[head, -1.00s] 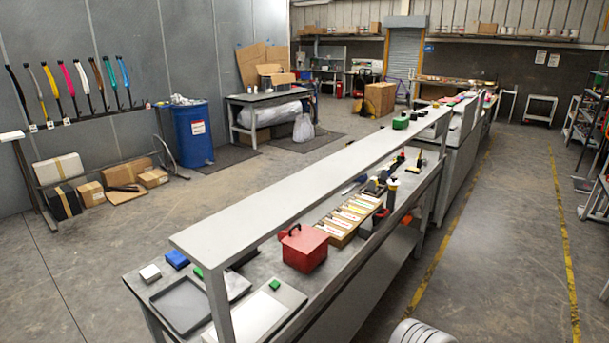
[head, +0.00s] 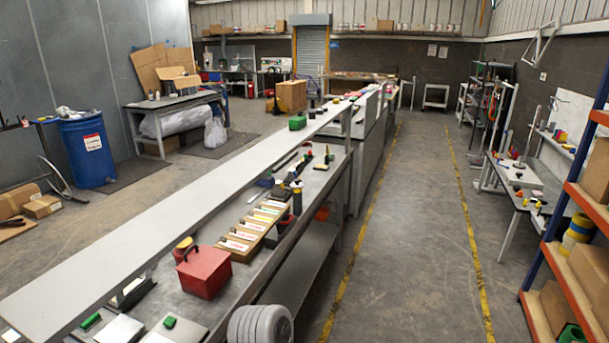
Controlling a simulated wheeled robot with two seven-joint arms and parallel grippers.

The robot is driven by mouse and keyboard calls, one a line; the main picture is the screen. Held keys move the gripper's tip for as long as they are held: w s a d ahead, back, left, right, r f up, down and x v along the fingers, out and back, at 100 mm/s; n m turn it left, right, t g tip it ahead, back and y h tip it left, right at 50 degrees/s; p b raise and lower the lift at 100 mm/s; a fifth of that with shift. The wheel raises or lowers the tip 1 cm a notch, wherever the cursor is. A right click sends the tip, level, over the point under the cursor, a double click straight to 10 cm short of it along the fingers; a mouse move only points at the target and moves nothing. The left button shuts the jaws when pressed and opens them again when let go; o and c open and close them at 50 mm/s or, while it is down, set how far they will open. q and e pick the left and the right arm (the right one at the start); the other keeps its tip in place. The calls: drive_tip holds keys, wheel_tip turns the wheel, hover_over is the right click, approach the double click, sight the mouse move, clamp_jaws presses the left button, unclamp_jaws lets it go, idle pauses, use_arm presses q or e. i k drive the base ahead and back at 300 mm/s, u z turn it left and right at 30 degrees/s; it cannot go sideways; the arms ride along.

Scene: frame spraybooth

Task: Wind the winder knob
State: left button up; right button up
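I cannot make out a winder knob for certain in the head view. A side bench (head: 535,195) at the right holds a pale plate with an upright post (head: 529,143) and small dark, red and yellow items, too small to tell apart. Neither of my grippers is in view, so I cannot see whether they are open or shut.
A long grey workbench (head: 75,277) with a raised shelf runs away from me on the left, bearing a red box (head: 205,272) and several card trays. An orange-beamed rack (head: 575,253) stands at the right. The floor aisle (head: 410,240) between yellow lines is clear.

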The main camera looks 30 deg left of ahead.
sight(297, 185)
drive_tip(key=i, duration=3.5)
drive_tip(key=u, duration=1.6)
